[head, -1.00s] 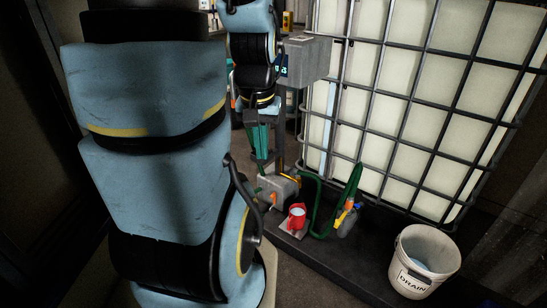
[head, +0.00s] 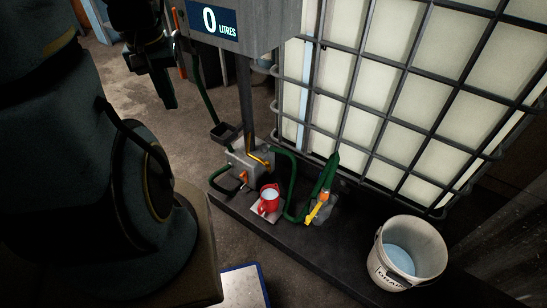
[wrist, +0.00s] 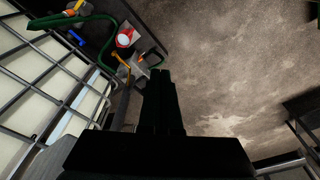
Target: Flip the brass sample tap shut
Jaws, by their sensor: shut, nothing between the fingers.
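A brass-yellow lever (head: 258,158) stands at a slant on a grey block (head: 240,163) at the foot of the post. An orange part (head: 244,178) sits on the block's near side. I cannot tell for certain which of these is the sample tap. In the wrist view the yellow lever (wrist: 121,66) and the block (wrist: 138,70) lie just beyond and left of my fingertips. A red jug (head: 269,198) with pale contents stands beside the block. My gripper (head: 168,103) is shut and empty, pointing down, up and left of the block and apart from it.
A display box (head: 225,25) reading 0 LITRES hangs above. Green hose (head: 291,185) loops to a yellow-handled valve (head: 318,207) by the caged tank (head: 400,95). A DRAIN bucket (head: 425,240) holding bluish liquid stands at right. Floor (head: 130,75) around my gripper is clear.

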